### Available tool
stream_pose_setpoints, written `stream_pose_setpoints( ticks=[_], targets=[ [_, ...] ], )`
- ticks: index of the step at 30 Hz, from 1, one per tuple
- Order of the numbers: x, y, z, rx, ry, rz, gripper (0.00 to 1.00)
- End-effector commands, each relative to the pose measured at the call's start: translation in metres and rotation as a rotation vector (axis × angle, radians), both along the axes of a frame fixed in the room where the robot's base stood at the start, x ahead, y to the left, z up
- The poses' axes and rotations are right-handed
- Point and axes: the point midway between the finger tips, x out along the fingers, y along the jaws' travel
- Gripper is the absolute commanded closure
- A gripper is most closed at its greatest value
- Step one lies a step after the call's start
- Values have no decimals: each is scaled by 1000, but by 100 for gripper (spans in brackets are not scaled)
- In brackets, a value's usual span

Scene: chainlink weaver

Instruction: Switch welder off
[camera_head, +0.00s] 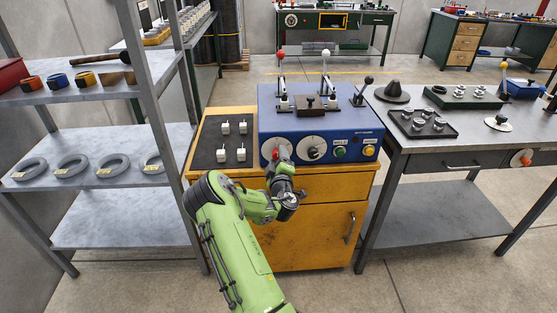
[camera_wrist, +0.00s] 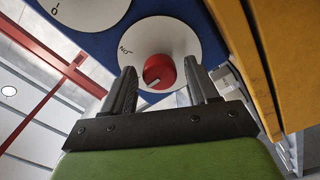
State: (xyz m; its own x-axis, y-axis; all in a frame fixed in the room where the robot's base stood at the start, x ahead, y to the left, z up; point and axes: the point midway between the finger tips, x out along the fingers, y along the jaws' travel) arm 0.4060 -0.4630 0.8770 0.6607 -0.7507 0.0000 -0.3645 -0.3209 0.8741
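The welder (camera_head: 350,132) is a blue box on a yellow cabinet, with two white round dials and two buttons on its front. The left dial (camera_head: 270,147) carries a red knob (camera_head: 276,154), partly hidden by my gripper in the head view. In the wrist view the red knob (camera_wrist: 158,72) sits on its white dial (camera_wrist: 178,38), near a mark reading ON upside down. My gripper (camera_wrist: 161,75) is open, its dark fingers on either side of the knob with small gaps visible. Whether the fingertips reach past the knob's face I cannot tell.
The right dial (camera_head: 312,148) has a dark knob. A green button (camera_head: 340,152) and a yellow button (camera_head: 368,150) are further right. Levers stand on top of the welder. A metal shelf (camera_head: 110,185) stands left and a grey workbench (camera_head: 450,130) right.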

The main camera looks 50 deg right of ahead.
Motion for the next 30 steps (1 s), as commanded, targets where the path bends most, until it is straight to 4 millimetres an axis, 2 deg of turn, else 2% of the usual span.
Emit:
stream_pose_setpoints(
  ticks=[11,21,24,30],
  targets=[
    [-4,3,-1,2,-3,-4,35],
    [-51,58,-7,3,-5,-3,35],
    [-65,66,-5,14,-10,-11,35],
    [-79,89,0,9,1,4,35]
  ],
)
